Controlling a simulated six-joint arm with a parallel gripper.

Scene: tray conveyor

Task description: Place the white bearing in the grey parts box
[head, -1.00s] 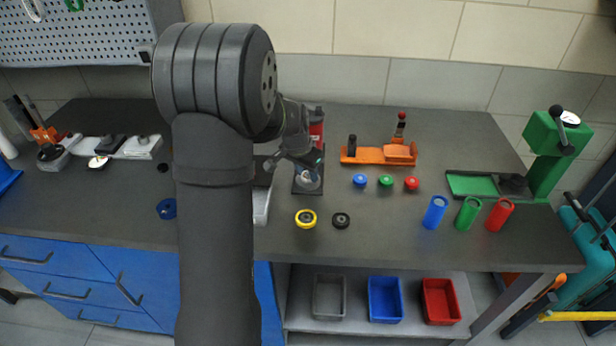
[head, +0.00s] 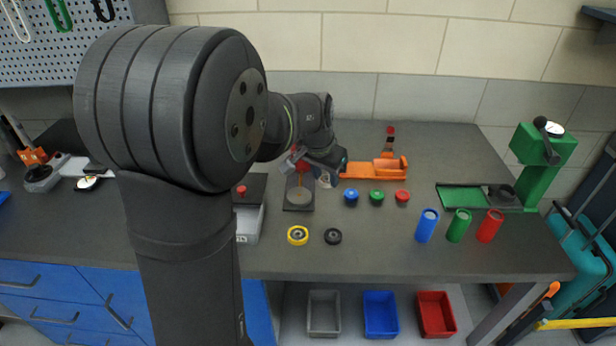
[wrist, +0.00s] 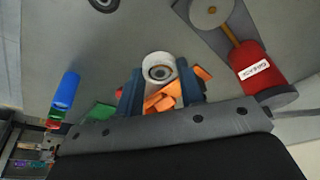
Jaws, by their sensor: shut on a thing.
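The white bearing (wrist: 159,68) is a pale ring with a dark centre, held between my gripper's two blue-grey fingers in the wrist view. My gripper (wrist: 159,88) is shut on it. In the head view my gripper (head: 328,170) is above the bench, just right of the red grease stand, and the bearing (head: 325,181) shows small and partly hidden below it. The grey parts box (head: 323,334) is on the low shelf under the bench, left of the blue box. Its visible inside looks empty.
The grease stand (head: 286,206) has a round plate. Behind my gripper is an orange fixture (head: 358,171). Blue, green and red caps and a yellow ring (head: 298,235) lie nearby. The bench's front edge overhangs the shelf.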

